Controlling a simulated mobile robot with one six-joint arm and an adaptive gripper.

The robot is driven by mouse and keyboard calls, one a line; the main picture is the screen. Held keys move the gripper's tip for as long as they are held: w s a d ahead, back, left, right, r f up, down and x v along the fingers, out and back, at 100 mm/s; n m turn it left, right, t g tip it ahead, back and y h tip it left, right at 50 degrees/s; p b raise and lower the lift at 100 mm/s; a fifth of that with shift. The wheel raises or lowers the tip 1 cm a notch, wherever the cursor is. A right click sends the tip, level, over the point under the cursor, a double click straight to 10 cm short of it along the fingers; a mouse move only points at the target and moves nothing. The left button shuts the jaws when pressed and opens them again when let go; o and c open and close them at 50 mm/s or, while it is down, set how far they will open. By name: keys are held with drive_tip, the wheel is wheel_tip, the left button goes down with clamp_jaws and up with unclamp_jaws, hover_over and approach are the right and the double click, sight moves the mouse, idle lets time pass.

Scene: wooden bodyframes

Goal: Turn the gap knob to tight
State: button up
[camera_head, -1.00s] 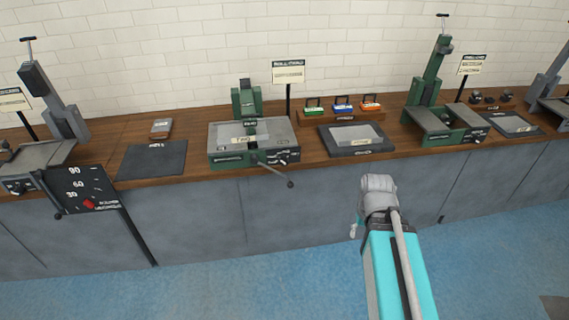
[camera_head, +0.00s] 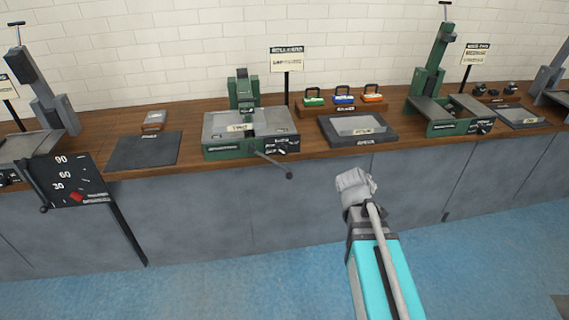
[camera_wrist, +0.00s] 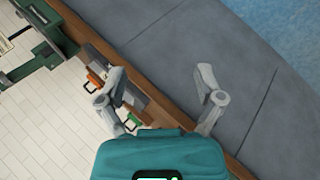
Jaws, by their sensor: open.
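A green press-like machine (camera_head: 250,130) with a grey bed stands mid-bench. Its dark front panel (camera_head: 280,146) carries small light controls, and a crank lever (camera_head: 275,165) sticks out below. A second green machine (camera_head: 447,115) stands to the right, also with a small front panel (camera_head: 482,127). The labels are too small to read, so I cannot tell which control is the gap knob. My gripper (camera_wrist: 160,72) is open and empty in the wrist view, its two fingers spread apart over the bench's front edge. In the head view my arm is in front of the bench, short of both machines.
The wooden bench (camera_head: 205,168) runs along a white brick wall. Orange, blue and green padlock-like items (camera_head: 344,96) sit between the machines, behind a dark tray (camera_head: 375,140). A board marked 90, 60, 30 (camera_head: 70,180) juts out at left. The blue floor in front is clear.

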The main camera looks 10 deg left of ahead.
drive_tip(key=w+a+f+n+t+b, duration=0.1)
drive_tip(key=w+a+n+t+b, duration=0.2)
drive_tip(key=w+n+t+b, duration=0.25)
drive_tip(key=n+t+y+b, duration=0.5)
drive_tip(key=n+y+b, duration=0.6)
drive_tip(key=n, duration=1.2)
approach(284, 153)
drive_tip(key=s+h+b, duration=0.1)
drive_tip(key=s, duration=0.2)
drive_tip(key=shift+s+d+r, duration=0.1)
drive_tip(key=shift+s+r, duration=0.1)
drive_tip(key=shift+w, duration=0.1)
drive_tip(key=x, duration=1.3)
drive_tip(key=shift+w, duration=0.35)
